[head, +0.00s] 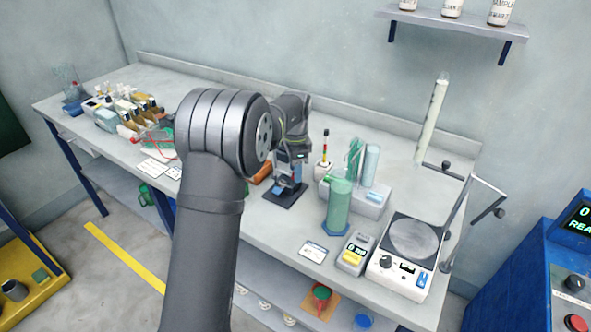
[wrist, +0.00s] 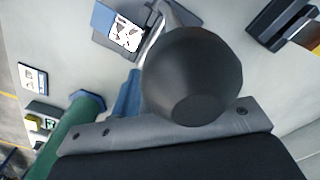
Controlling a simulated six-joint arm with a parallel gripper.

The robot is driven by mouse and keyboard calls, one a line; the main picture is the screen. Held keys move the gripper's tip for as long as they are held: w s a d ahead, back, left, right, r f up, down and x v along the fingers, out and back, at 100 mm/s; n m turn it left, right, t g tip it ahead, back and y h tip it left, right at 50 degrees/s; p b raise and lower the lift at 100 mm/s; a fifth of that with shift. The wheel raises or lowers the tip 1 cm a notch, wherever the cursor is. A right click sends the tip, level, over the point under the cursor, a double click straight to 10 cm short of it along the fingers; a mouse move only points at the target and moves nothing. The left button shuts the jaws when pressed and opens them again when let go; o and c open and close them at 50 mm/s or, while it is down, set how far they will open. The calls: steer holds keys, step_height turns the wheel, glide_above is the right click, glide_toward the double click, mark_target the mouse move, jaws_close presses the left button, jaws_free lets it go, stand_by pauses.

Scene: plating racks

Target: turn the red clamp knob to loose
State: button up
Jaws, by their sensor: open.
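My gripper (head: 292,166) is over the middle of the bench, low above a small blue fixture (head: 286,184) on a black base plate. The plate (wrist: 112,42) shows at the top of the wrist view, with a blue part and a black-and-white marked square on it. A dark round part (wrist: 195,78) close to the wrist camera covers much of the fixture; I cannot tell what it is. The jaws are open, though their tips are mostly hidden. I cannot make out a red clamp knob in either view.
A green cylinder (head: 339,203) stands close right of the fixture, with a light rack (head: 367,200) behind it. A hotplate (head: 413,240), a yellow-marked device (head: 355,254) and a stand rod (head: 457,215) are farther right. An orange-brown block (head: 262,173) is left of the gripper.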

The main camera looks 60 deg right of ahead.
steer(key=shift+f, duration=0.25)
jaws_close()
steer(key=shift+n, duration=2.3)
jaws_free()
